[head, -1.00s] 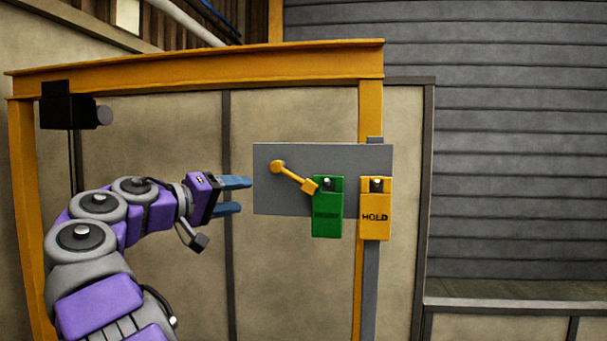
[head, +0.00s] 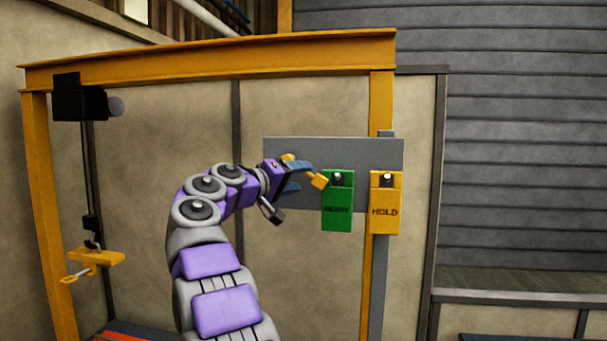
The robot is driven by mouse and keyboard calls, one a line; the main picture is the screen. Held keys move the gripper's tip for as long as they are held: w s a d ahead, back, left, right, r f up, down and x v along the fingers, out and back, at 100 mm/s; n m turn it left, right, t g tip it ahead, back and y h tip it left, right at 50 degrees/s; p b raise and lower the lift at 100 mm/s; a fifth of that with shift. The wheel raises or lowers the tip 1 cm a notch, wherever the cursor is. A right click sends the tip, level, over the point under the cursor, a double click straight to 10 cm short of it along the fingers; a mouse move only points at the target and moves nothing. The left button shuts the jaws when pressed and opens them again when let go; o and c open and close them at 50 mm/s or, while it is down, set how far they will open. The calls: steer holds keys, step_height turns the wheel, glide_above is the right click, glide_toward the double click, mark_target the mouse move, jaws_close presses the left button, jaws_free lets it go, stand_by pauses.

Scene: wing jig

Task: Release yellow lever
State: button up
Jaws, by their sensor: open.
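The yellow lever (head: 319,180) is mounted on a grey panel (head: 380,153) on the frame's right post. It slants from a pivot at upper left down to a square knob at lower right, beside the green tag. My gripper (head: 299,177) is open, with its blue fingers pointing right. It is at the lever's left and overlaps the lever's upper arm and pivot, so part of the lever is hidden. I cannot tell whether the fingers touch the lever. Nothing shows between the fingers.
A green tag (head: 337,213) and a yellow HOLD tag (head: 386,213) hang right of the lever. An orange beam (head: 210,62) spans above. A black camera-like box (head: 78,104) and a yellow clamp (head: 96,258) hang at left.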

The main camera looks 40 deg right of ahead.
mark_target(308, 176)
steer(key=shift+w+d+f+p, duration=0.1)
steer(key=shift+w+d+p, duration=0.05)
steer(key=shift+d, duration=0.85)
steer(key=shift+w+d+f+p, duration=0.1)
steer(key=shift+d+p, duration=0.05)
steer(key=shift+d, duration=0.8)
steer(key=shift+a+r, duration=0.15)
steer(key=shift+a, duration=0.2)
steer(key=c, duration=0.4)
jaws_close()
